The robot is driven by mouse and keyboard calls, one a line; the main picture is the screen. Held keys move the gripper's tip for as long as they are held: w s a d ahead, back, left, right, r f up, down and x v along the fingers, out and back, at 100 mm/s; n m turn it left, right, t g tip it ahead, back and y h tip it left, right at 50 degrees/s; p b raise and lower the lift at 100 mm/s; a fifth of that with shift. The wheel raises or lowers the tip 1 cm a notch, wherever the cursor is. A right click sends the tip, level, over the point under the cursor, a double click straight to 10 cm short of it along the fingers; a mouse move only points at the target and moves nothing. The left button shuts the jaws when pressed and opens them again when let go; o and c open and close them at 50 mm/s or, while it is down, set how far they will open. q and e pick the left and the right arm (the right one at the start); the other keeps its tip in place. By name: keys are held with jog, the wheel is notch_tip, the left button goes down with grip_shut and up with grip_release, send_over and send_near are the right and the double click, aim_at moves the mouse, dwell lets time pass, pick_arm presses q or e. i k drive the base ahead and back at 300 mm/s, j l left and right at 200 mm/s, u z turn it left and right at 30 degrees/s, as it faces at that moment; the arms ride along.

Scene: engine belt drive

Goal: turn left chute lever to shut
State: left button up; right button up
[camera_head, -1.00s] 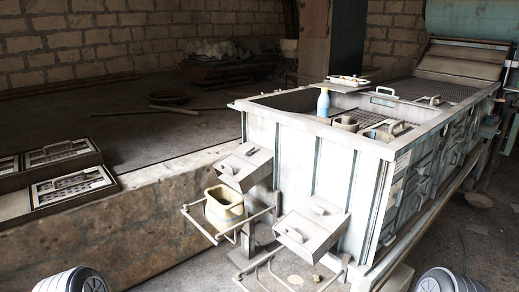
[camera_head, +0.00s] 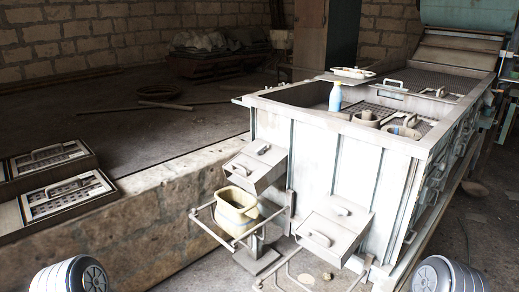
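The left chute (camera_head: 257,170) is a grey box on the near left corner of the big pale machine. A small dark lever (camera_head: 263,150) lies on its sloping top, and a looped handle (camera_head: 240,170) sits on its front. I cannot tell the lever's exact setting at this size. A cream bucket (camera_head: 237,208) sits in a wire holder below this chute. The right chute (camera_head: 335,232) is a similar box with its own lever (camera_head: 341,210). Neither of my grippers is in view; only rounded parts of my arms show at the bottom corners.
The machine's rim (camera_head: 335,122) holds a blue bottle (camera_head: 335,96) and round pots (camera_head: 366,119) close by. A stone ledge (camera_head: 170,205) runs along the left, with framed grates (camera_head: 65,197) on it. A wire holder (camera_head: 300,275) sits below the right chute. Open floor lies between my arms and the chutes.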

aim_at(261, 151)
jog(key=i+j+z, duration=0.1)
jog(key=z, duration=0.3)
jog(key=j+z, duration=0.2)
jog(key=z, duration=0.2)
jog(key=i+j+z, duration=0.1)
jog(key=z, duration=0.35)
jog(key=j+z, duration=0.25)
jog(key=z, duration=0.15)
jog(key=j+z, duration=0.15)
jog(key=z, duration=0.25)
jog(key=k+j+z, duration=0.15)
jog(key=j, duration=0.35)
jog(key=k+j+z, duration=0.1)
jog(key=j, duration=0.35)
jog(key=k+j+z, duration=0.15)
jog(key=j, duration=0.3)
jog(key=k+j+z, duration=0.15)
jog(key=j, duration=0.3)
jog(key=k+j+z, duration=0.1)
jog(key=k+j, duration=0.15)
jog(key=j, duration=0.2)
jog(key=k+j+z, duration=0.15)
jog(key=j, duration=0.25)
jog(key=k+j, duration=0.35)
jog(key=j, duration=0.1)
